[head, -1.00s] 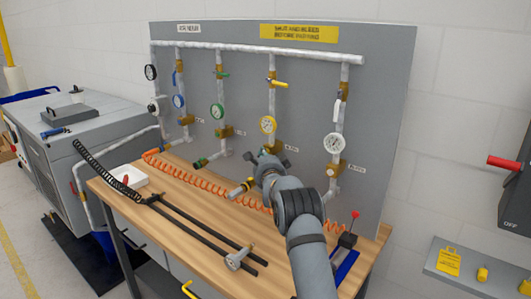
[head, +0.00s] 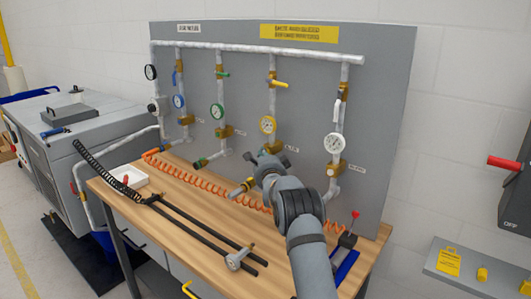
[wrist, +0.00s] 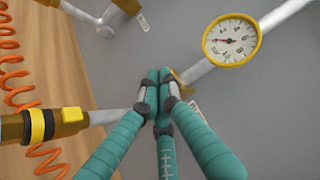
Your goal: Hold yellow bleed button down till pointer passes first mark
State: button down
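The yellow-rimmed gauge (head: 268,125) hangs on a pipe of the grey panel. In the wrist view the gauge (wrist: 231,40) has a red pointer toward the left of its dial; the marks are too small to read surely. My gripper (wrist: 157,82) has teal fingers with tips together, over the pipe just below this gauge. A brass fitting (wrist: 183,78) shows partly behind the tips. In the head view my gripper (head: 267,158) is in front of the same pipe.
A yellow-and-black banded coupling (wrist: 38,125) ends the pipe beside my fingers. An orange coiled hose (head: 190,178) lies along the wooden bench (head: 190,220). A white gauge (head: 334,143) is right of my arm. A small yellow part (head: 482,274) sits on the grey ledge at far right.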

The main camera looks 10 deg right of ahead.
jog(key=shift+d+b, duration=0.25)
jog(key=shift+b, duration=0.1)
jog(key=shift+s+a+b, duration=0.55)
jog(key=shift+a+b, duration=0.15)
jog(key=shift+b, duration=0.35)
jog(key=shift+s+a+f+b, duration=0.3)
jog(key=shift+a+b, duration=0.15)
jog(key=shift+b, duration=0.4)
jog(key=s+a+b, duration=0.2)
jog(key=b, duration=0.1)
jog(key=shift+a, duration=0.1)
jog(key=shift+s+a+r+b, duration=0.2)
jog(key=shift+s+a+b, duration=0.15)
jog(key=shift+b, duration=0.15)
jog(key=shift+r, duration=0.1)
